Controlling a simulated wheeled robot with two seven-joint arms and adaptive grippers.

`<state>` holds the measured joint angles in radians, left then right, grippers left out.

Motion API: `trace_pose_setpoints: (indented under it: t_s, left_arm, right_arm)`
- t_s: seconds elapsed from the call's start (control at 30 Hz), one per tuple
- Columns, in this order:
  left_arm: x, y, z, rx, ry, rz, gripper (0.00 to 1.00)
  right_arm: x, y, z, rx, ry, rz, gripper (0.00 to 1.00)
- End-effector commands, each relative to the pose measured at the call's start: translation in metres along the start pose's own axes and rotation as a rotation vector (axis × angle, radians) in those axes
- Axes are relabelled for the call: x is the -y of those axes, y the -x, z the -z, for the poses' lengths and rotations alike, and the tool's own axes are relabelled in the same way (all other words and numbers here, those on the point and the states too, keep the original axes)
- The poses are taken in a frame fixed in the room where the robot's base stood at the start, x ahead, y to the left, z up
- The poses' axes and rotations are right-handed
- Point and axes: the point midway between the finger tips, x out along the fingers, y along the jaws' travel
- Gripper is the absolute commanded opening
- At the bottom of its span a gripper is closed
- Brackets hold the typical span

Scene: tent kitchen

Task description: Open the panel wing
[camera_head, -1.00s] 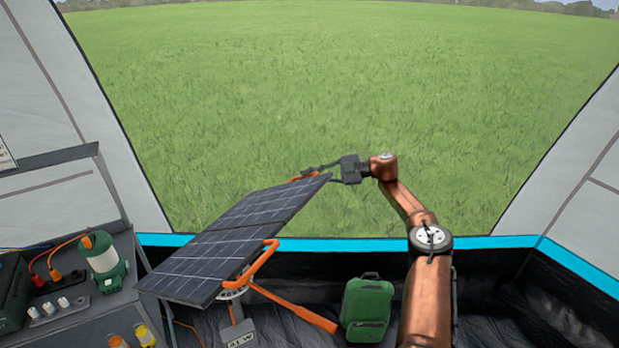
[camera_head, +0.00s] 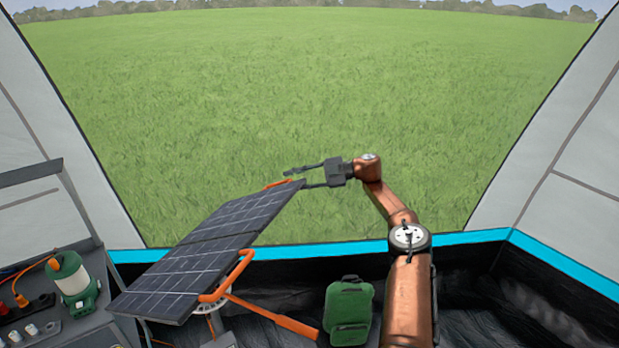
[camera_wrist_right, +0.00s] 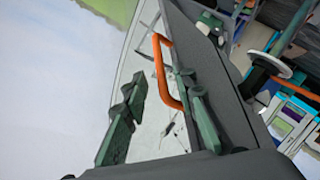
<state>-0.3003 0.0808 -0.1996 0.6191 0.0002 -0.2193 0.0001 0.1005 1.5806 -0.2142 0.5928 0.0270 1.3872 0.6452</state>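The dark solar panel (camera_head: 215,240) stands tilted on a stand, its two grid-lined sections lying in one slope in the head view. An orange handle (camera_head: 278,183) shows at its upper far edge, and another orange handle (camera_head: 240,272) at its lower right side. My right gripper (camera_head: 296,179) is at the upper far corner, its fingers apart. In the right wrist view, an orange handle (camera_wrist_right: 163,72) shows between the spread green-grey fingers of my right gripper (camera_wrist_right: 160,85). I cannot tell whether they touch it. My left gripper is not in view.
A green backpack (camera_head: 349,312) stands on the dark floor right of the panel stand. A green and white lantern (camera_head: 73,282) and connectors sit on the grey table (camera_head: 92,332) at the left. Open grass lies beyond the tent opening.

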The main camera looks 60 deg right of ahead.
Motion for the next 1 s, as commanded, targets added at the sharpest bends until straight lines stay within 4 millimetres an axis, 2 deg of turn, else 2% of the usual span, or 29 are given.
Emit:
trace_pose_setpoints:
  t_s: [0.1, 0.23, 0.4, 0.6, 1.0]
  left_arm:
    - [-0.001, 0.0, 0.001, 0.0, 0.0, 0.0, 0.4]
    - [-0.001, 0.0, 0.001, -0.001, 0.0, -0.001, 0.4]
    - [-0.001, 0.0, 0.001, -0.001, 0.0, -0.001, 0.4]
    - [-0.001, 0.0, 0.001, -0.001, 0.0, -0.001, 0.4]
    - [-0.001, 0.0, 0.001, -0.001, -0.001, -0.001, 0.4]
  right_arm:
    - [-0.001, 0.029, -0.001, 0.005, 0.0, -0.002, 0.26]
    - [-0.001, 0.058, -0.001, 0.004, 0.001, -0.004, 0.26]
    - [-0.002, 0.073, -0.001, -0.001, 0.0, -0.005, 0.26]
    - [-0.001, 0.083, 0.0, 0.0, 0.001, -0.003, 0.26]
    - [-0.001, 0.083, 0.0, 0.0, 0.001, -0.002, 0.26]
